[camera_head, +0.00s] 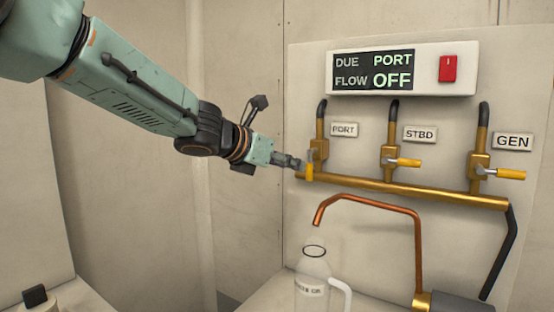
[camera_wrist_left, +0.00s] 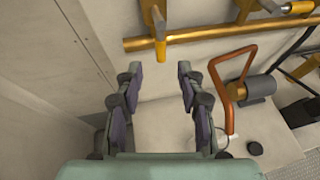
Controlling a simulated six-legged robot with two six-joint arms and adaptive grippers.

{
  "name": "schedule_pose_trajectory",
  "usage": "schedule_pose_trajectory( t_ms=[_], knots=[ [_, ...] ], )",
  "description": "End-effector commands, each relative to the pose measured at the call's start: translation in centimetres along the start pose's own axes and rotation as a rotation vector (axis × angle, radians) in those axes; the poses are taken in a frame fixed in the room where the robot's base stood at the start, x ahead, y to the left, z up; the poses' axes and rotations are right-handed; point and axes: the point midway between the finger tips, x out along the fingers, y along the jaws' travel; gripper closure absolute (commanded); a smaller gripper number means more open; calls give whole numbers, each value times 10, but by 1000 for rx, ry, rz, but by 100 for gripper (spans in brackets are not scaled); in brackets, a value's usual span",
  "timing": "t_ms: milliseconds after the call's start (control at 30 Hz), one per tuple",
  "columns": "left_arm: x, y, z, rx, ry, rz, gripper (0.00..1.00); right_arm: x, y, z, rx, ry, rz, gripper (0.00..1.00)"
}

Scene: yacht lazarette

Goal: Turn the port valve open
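The port valve (camera_head: 319,150) is a brass valve under the PORT label (camera_head: 344,130), at the left end of the brass pipe. Its yellow handle (camera_head: 309,170) points down across the pipe. My left gripper (camera_head: 296,163) reaches in from the left, close beside that handle. In the left wrist view, the gripper (camera_wrist_left: 160,68) is open with nothing between its fingers. The port handle (camera_wrist_left: 160,45) hangs just ahead, in line with the gap. I cannot tell whether a finger touches it. My right gripper is not in view.
The display (camera_head: 374,71) reads DUE PORT, FLOW OFF, beside a red switch (camera_head: 447,68). The STBD handle (camera_head: 405,162) and GEN handle (camera_head: 507,174) point right. Below the brass pipe (camera_head: 420,191) are a copper spout (camera_head: 375,202) and a clear bottle (camera_head: 312,275).

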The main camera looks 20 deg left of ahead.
Motion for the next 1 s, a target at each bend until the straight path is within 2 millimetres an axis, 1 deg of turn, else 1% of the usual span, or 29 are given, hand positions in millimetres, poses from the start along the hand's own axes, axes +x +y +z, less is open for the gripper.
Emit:
schedule_pose_trajectory(
  t_ms=[33,100,300,1000],
  knots=[
    [-9,0,1,-1,-3,-1,62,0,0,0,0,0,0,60],
    [-17,0,1,-1,-3,-1,62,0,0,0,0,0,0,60],
    [-30,0,0,-1,0,0,62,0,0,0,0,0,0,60],
    [-32,0,0,0,0,0,62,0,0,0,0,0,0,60]
  ],
)
